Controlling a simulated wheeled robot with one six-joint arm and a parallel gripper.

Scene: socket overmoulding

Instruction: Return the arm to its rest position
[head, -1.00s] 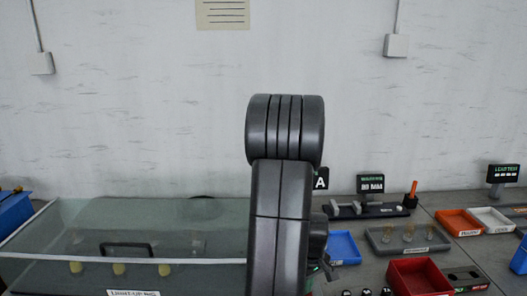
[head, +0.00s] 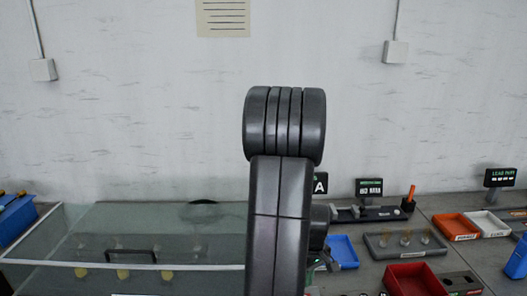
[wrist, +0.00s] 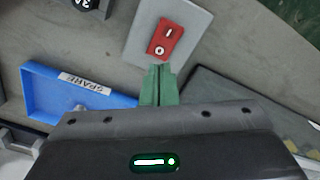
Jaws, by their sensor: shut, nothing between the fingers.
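My gripper (wrist: 159,75) shows in the wrist view as two green fingers closed together with nothing between them. Its fingertips appear just below a red rocker switch (wrist: 166,38) marked I and O on a light grey plate (wrist: 188,26); whether they touch the plate I cannot tell. A blue tray labelled SPARE (wrist: 75,100) is to the left of the fingers. In the head view my dark arm stands upright in the middle and hides most of the gripper.
A clear-covered case (head: 120,230) fills the left of the bench. Right of my arm are a blue tray (head: 343,250), a red bin (head: 413,280), a grey holder with several small parts (head: 378,250), an orange tray (head: 455,228) and a white tray (head: 487,224).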

